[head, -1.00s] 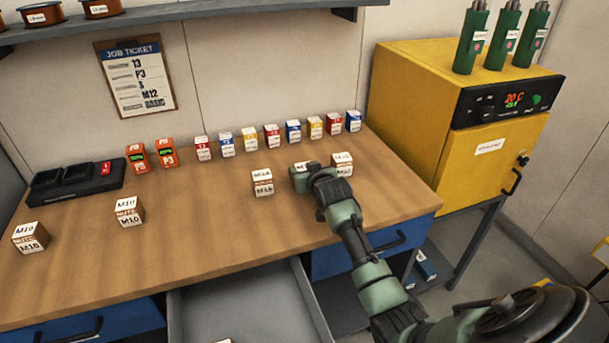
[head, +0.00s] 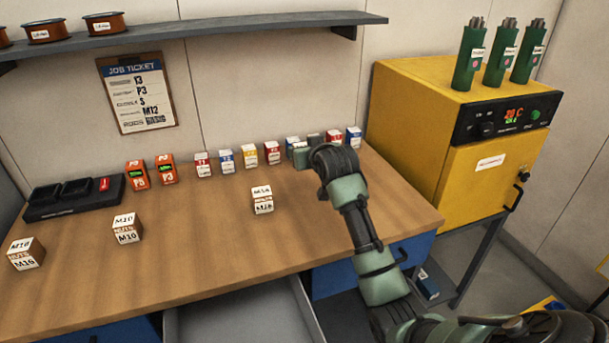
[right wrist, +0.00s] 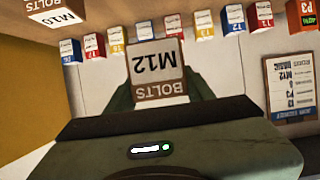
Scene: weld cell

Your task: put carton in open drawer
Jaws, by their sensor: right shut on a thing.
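My right gripper (head: 304,152) is over the back right of the workbench, in front of the row of small boxes. In the right wrist view its two fingers (right wrist: 160,92) are closed on the sides of a brown and white carton (right wrist: 157,62) marked M12 BOLTS. That carton is hidden behind the gripper in the head view. The open drawer (head: 240,318) shows at the bottom of the head view, pulled out below the bench's front edge. Its visible floor is bare; the rest is cut off. My left gripper is not in view.
Another carton (head: 262,199) stands mid-bench, left of my arm. Two M10 cartons (head: 127,229) (head: 27,254) stand at the left. A row of small boxes (head: 226,160) lines the back. A yellow oven (head: 440,130) stands right of the bench. The bench front is mostly clear.

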